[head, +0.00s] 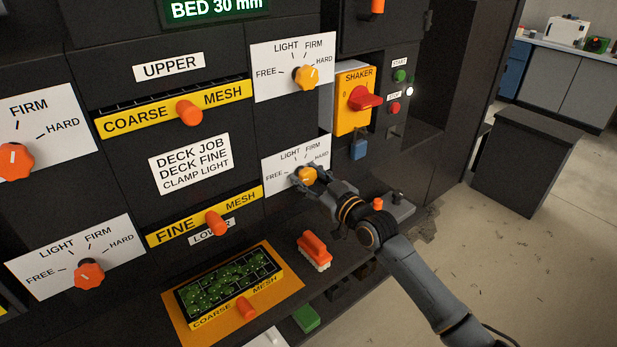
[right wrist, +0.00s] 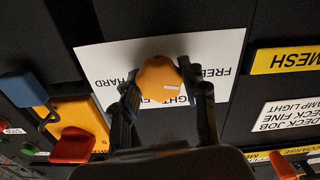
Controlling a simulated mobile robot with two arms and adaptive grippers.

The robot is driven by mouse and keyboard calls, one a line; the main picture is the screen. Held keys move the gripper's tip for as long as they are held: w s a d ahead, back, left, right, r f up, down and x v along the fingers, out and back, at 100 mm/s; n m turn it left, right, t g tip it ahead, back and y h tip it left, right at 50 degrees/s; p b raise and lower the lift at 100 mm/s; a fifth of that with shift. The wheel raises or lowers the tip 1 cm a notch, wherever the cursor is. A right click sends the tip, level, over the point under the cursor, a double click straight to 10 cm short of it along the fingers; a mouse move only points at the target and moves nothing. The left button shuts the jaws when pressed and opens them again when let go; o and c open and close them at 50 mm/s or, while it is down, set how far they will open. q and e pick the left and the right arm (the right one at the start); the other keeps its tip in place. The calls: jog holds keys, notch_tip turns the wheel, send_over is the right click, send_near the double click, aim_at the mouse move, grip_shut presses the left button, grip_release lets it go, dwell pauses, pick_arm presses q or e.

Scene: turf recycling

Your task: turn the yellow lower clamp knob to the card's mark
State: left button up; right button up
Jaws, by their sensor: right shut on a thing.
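The yellow lower clamp knob (head: 307,175) sits on a white dial plate (head: 272,181) marked FREE, LIGHT, FIRM and HARD. My right gripper (head: 306,181) is shut on the knob, with a finger on each side. In the right wrist view the knob (right wrist: 158,82) shows upside down between the fingers (right wrist: 160,88). Its white pointer line lies toward the FREE and LIGHT side; the exact setting is hard to tell, as the fingers hide part of the lettering. The card (head: 189,163) reads DECK JOB, DECK FINE, CLAMP LIGHT. My left gripper is out of view.
The upper yellow knob (head: 306,76) sits above. A red shaker switch (head: 364,98) on a yellow plate and a blue padlock (head: 358,149) are close by on the right. Below, a ledge holds an orange brush (head: 314,250) and a mesh tray (head: 232,290).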

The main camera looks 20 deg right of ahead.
jog(key=shift+m, duration=0.3)
jog(key=shift+m+p, duration=0.6)
jog(key=shift+m, duration=0.3)
jog(key=m, duration=0.2)
jog(key=shift+m+p, duration=0.4)
jog(key=m, duration=0.3)
jog(key=shift+p, duration=0.4)
jog(key=shift+m, duration=1.8)
jog(key=shift+f, duration=0.1)
jog(key=o, duration=1.2)
jog(key=shift+d, duration=0.1)
jog(key=shift+c, duration=0.2)
